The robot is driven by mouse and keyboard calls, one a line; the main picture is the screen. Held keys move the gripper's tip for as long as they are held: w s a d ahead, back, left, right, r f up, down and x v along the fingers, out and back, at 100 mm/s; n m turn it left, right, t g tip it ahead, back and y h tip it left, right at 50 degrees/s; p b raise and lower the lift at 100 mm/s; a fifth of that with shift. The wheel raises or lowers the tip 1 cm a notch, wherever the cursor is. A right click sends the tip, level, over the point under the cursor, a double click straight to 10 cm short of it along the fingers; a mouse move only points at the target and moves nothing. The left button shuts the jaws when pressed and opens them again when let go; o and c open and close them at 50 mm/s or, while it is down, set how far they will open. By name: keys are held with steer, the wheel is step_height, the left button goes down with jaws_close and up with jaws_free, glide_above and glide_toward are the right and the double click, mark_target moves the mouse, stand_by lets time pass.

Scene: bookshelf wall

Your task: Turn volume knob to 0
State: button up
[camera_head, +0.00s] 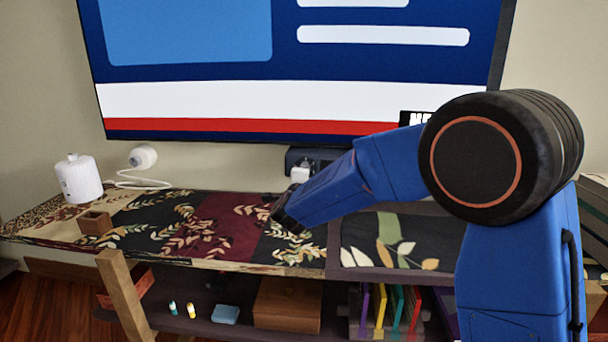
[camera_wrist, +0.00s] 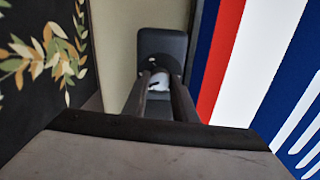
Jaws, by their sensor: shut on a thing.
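A white knob (camera_wrist: 161,84) with a small dark mark is on the front of a dark wall box (camera_wrist: 161,46). In the wrist view the two fingers of my gripper (camera_wrist: 160,80) reach to the box and are shut on the knob, one on each side. In the head view the white knob (camera_head: 300,173) and the dark box (camera_head: 318,158) show below the screen, partly behind my blue arm. My fingers cannot be made out there. I cannot read any scale or the knob's setting.
A large wall screen (camera_head: 290,100) hangs just above the box. A cloth-covered shelf top (camera_head: 225,225) lies below. Books (camera_head: 390,308) stand underneath.

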steer(key=n, duration=3.1)
steer(key=shift+f+n, duration=0.25)
steer(key=shift+n, duration=0.05)
steer(key=o, duration=0.9)
steer(key=shift+d, duration=0.1)
steer(key=shift+c, duration=0.2)
steer(key=shift+o, duration=0.9)
steer(key=shift+r, duration=0.1)
